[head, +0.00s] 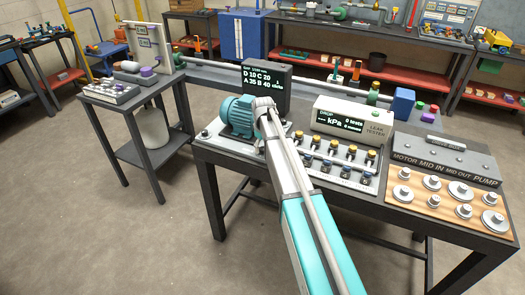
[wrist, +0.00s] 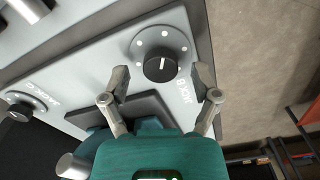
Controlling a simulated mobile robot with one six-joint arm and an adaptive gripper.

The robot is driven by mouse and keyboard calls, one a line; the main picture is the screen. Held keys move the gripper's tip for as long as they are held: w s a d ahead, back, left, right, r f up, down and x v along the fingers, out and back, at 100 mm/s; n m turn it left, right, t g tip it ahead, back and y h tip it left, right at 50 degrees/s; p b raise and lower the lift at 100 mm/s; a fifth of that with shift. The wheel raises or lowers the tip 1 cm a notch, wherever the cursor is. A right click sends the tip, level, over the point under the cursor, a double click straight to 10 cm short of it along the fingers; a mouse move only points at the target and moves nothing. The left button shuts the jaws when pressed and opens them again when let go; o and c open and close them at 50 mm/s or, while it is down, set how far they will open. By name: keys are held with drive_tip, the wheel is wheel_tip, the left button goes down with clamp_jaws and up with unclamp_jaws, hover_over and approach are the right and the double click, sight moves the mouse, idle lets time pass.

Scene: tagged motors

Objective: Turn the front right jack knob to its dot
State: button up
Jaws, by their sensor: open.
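In the wrist view a black round jack knob (wrist: 160,66) sits on a pale disc with several white dots around its rim. The knob's white mark points towards the top of the picture. JACK lettering beside it is partly legible; its letter is unclear. My gripper (wrist: 162,80) is open, one finger on each side of the knob's near edge, and nothing is clearly gripped. Contact cannot be told. A second jack knob (wrist: 20,106) shows at the left edge.
A dark display (head: 267,90) reading D 10 C 20, A 35 B 40 stands behind the motor. The leak tester (head: 352,120) and a valve panel (head: 327,166) lie right of my arm. In the wrist view bare floor (wrist: 250,70) shows beyond the plate's right edge.

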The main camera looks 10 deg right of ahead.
drive_tip(key=shift+f, duration=0.15)
clamp_jaws()
idle(0.5)
drive_tip(key=shift+m, duration=0.4)
drive_tip(key=m, duration=1.1)
idle(0.4)
unclamp_jaws()
